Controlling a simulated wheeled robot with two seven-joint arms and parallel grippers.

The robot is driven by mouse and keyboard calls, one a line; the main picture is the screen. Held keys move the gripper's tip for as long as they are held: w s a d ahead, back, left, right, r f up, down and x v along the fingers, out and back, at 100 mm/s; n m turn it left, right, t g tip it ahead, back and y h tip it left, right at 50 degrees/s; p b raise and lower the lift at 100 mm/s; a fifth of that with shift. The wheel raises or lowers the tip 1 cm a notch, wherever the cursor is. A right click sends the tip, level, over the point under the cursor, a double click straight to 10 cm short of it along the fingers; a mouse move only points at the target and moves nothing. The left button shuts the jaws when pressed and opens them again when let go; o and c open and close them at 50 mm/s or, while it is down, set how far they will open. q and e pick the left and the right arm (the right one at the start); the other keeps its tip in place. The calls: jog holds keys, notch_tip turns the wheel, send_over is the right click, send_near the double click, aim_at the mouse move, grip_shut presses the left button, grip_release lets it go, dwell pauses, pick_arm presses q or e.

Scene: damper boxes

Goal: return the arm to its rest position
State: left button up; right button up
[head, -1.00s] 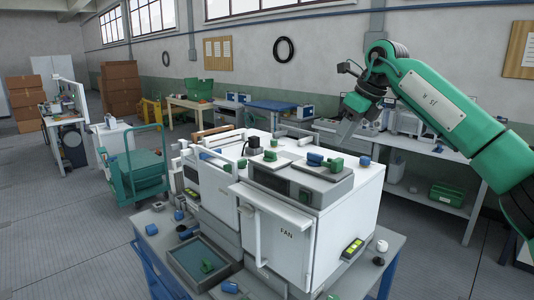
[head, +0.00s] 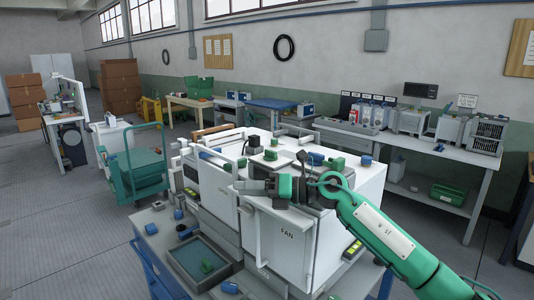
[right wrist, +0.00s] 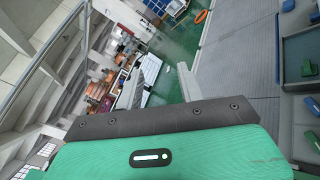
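My right arm (head: 385,235) comes in from the lower right in the head view and reaches left across the front of the white box marked FAN (head: 287,250). My right gripper (head: 240,186) points left, in front of the box's upper part. It also shows in the right wrist view (right wrist: 158,84), where its two pale fingers stand apart with nothing between them. The arm hides part of the box's top and front; whether it touches the box cannot be told. My left gripper is not in view.
Blue and green blocks lie on the box top. A tray (head: 182,268) with a green block sits on the bench at the front left. A green cart (head: 148,175) stands at left, a long workbench (head: 430,158) at back right. Open floor (head: 60,240) lies at far left.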

jog(key=s+d+f+m+t+h, duration=0.5)
jog(key=d+f+m+t+h, duration=0.45)
jog(key=m, duration=0.85)
jog(key=s+d+f+m+t+h, duration=0.5)
jog(key=d+f+m, duration=0.4)
jog(key=f+m, duration=0.6)
jog(key=s+d+f+m+g+h, duration=0.2)
jog(key=s+d+f+m+g, duration=0.15)
jog(key=s+f, duration=0.2)
jog(key=s+d+f+m+g+h, duration=0.1)
jog(key=s+d+f+m+g, duration=0.3)
jog(key=s, duration=0.3)
jog(key=s+d+f+m+g, duration=0.1)
jog(key=s+f+g, duration=0.2)
jog(key=s, duration=0.6)
jog(key=s+f+m+g, duration=0.1)
jog(key=s+f+g, duration=0.25)
jog(key=s, duration=0.65)
notch_tip(320, 180, down, 31)
jog(key=s+d+f+g, duration=0.1)
jog(key=s+f, duration=0.8)
jog(key=f, duration=0.1)
jog(key=s+d+f+g, duration=0.1)
jog(key=s+d+f, duration=0.1)
jog(key=s+f, duration=0.7)
jog(key=shift+s+d+f+n, duration=0.35)
jog(key=shift+s+n, duration=0.1)
jog(key=shift+s, duration=0.25)
